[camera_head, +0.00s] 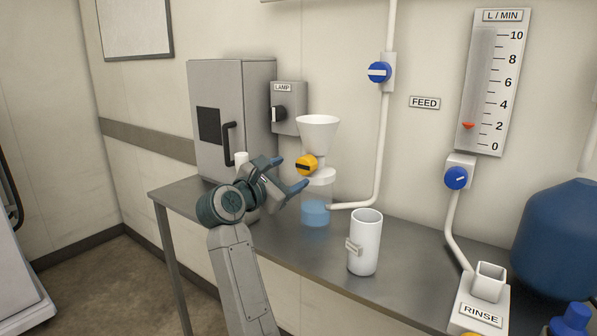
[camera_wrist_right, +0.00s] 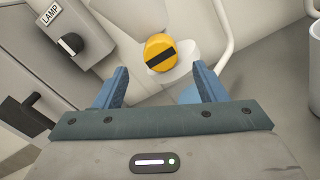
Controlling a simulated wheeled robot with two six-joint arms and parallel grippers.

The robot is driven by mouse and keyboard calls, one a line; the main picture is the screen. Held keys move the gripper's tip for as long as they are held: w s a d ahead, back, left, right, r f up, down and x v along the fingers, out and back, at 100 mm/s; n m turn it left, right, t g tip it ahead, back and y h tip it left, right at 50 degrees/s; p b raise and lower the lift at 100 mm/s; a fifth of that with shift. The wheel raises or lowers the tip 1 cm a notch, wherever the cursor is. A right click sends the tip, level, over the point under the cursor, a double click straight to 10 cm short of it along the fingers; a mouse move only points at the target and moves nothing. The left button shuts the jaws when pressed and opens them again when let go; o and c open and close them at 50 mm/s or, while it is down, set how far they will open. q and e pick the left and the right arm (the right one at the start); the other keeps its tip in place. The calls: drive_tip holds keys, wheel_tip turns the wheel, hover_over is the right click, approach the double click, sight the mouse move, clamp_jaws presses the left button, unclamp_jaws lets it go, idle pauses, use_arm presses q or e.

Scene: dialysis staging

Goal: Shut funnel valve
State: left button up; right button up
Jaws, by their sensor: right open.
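The funnel valve is a round yellow knob (camera_head: 307,163) with a black bar, below the white funnel (camera_head: 318,131) and above a clear vessel with blue liquid (camera_head: 315,213). In the head view the bar looks about level. My right gripper (camera_head: 291,172) is open just left of and in front of the knob. In the right wrist view the knob (camera_wrist_right: 159,47) lies ahead, between and beyond the two open fingertips (camera_wrist_right: 160,69). Nothing is between the fingers, and they look apart from the knob. My left gripper is in neither view.
A grey cabinet (camera_head: 202,84) and a LAMP switch box (camera_head: 289,101) stand left of the funnel. A white pipe (camera_head: 383,150) runs to its right, with a blue valve (camera_head: 379,72). A white mug (camera_head: 365,243) stands on the steel bench (camera_head: 310,257), right of the vessel.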

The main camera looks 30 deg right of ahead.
drive_tip(key=shift+v, duration=2.05)
